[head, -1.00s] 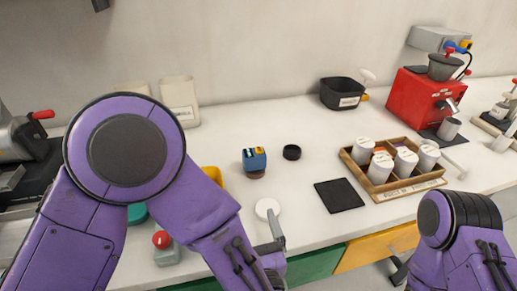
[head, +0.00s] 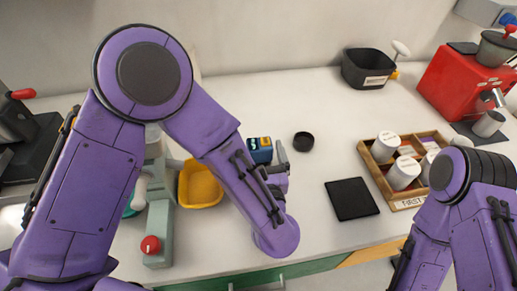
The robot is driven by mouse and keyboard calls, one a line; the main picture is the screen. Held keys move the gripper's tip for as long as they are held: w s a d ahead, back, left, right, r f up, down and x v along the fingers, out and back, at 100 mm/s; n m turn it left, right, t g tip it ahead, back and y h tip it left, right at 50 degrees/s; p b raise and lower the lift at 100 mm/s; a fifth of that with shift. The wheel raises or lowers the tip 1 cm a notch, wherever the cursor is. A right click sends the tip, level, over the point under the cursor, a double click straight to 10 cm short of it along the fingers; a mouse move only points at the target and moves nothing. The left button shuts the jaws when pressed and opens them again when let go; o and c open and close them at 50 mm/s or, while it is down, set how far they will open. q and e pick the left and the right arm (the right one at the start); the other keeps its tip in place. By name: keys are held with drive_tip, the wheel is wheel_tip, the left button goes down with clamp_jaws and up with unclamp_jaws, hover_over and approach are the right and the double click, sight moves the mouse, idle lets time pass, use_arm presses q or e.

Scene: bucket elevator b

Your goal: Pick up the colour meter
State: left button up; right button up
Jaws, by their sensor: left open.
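The colour meter appears to be the small blue block with a lit screen on its upper face (head: 259,150). It stands upright on the white counter, left of a black round cap, its lower part hidden by my left arm. My left gripper (head: 281,158) is open and just right of the meter. One grey finger shows beside the meter; the other is hidden by the arm. I see no grip on the meter. My right arm is at the lower right, and its gripper is out of view.
A yellow bowl (head: 201,185) and a grey-green device with a red knob (head: 152,246) lie left of my left arm. The black round cap (head: 304,141), a black square mat (head: 351,199) and a wooden tray of canisters (head: 409,202) lie right. Counter between cap and mat is clear.

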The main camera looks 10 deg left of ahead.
sight(258, 138)
use_arm(q)
drive_tip(key=x, duration=0.2)
drive_tip(key=d+p+x, duration=0.1)
drive_tip(key=x, duration=0.1)
drive_tip(key=shift+w+a+f, duration=0.1)
drive_tip(key=shift+w+f, duration=0.05)
drive_tip(key=shift+w, duration=0.15)
drive_tip(key=shift+w+a+f, duration=0.1)
drive_tip(key=shift+w+a, duration=0.1)
drive_tip(key=shift+w, duration=0.1)
drive_tip(key=shift+s, duration=0.3)
drive_tip(key=shift+w, duration=0.1)
drive_tip(key=c, duration=1.5)
